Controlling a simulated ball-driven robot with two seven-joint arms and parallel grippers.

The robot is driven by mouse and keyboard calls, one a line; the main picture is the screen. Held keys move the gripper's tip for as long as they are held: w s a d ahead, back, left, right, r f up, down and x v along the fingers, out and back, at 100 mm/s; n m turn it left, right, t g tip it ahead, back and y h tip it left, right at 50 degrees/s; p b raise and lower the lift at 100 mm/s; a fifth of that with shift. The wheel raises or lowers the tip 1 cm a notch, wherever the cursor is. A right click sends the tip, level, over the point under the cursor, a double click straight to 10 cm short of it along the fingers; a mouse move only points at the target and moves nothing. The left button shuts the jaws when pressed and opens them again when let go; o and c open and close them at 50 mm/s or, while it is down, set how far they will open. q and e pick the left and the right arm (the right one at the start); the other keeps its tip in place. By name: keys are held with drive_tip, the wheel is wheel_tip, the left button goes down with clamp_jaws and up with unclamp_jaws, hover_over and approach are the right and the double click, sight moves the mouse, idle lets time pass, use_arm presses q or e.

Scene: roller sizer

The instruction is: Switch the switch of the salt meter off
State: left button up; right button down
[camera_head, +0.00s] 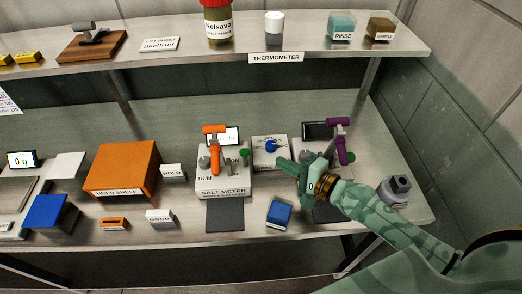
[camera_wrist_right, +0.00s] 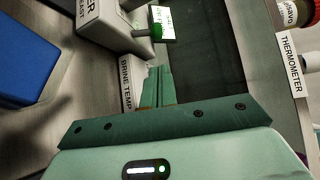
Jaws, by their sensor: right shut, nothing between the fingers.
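The salt meter (camera_head: 223,184) is a white box with an orange handled piece (camera_head: 215,150) on top and a lit display behind. A green-topped piece (camera_head: 244,153) stands at its right side and looks like the switch; its on or off position cannot be told. In the right wrist view, the meter's edge (camera_wrist_right: 88,12) and the green piece (camera_wrist_right: 155,32) are at the top. My right gripper (camera_head: 281,166) is shut and empty, right of the salt meter and apart from the green piece, by the brine temp box (camera_head: 268,143). My left gripper is out of view.
A second meter with a purple handle (camera_head: 338,128) stands behind my right arm, partly hidden. A blue block (camera_head: 279,213) lies in front. The orange hold shelf (camera_head: 122,168) is left. An upper shelf (camera_head: 230,56) carries jars and bottles.

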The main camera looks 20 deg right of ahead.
sight(245, 159)
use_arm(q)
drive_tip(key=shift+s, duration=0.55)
use_arm(e)
drive_tip(key=shift+r, duration=0.1)
drive_tip(key=shift+w, duration=0.1)
drive_tip(key=x, duration=0.9)
drive_tip(key=shift+w+a+p, duration=0.25)
drive_tip(key=shift+w+p, duration=0.1)
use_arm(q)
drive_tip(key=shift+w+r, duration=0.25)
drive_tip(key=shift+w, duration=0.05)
use_arm(e)
drive_tip(key=shift+s, duration=0.15)
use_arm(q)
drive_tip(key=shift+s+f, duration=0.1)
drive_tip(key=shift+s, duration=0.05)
